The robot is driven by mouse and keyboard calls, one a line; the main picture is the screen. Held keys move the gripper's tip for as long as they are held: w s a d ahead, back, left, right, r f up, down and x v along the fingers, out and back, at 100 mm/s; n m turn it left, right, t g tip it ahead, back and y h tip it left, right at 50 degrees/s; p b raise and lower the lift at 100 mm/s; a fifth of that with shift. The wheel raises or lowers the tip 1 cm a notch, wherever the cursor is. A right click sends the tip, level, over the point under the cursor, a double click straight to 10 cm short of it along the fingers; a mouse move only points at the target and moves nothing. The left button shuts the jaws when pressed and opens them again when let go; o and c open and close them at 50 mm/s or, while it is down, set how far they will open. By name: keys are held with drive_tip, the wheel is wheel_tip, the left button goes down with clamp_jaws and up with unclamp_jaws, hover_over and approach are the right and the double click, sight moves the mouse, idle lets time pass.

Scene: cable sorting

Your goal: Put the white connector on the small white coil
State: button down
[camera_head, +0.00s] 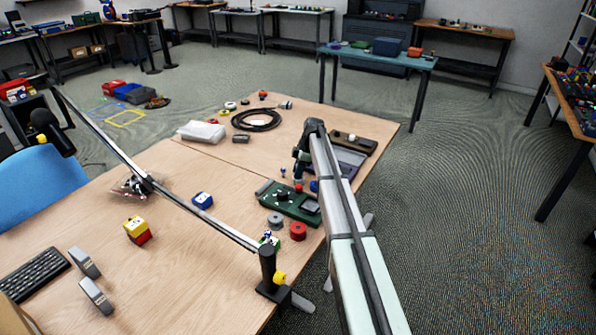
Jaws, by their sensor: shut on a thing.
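A small pale ring (230,105), which looks like the small white coil, lies flat at the table's far left, well away from my gripper. I cannot pick out the white connector for certain.
A black cable coil (240,121) lies right of the pale ring. A lamp (268,262) has a long arm across the table. The table's middle is mostly clear.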

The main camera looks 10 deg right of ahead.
drive_tip(key=shift+f, duration=0.1)
drive_tip(key=c, duration=0.8)
unclamp_jaws()
drive_tip(key=v, duration=1.2)
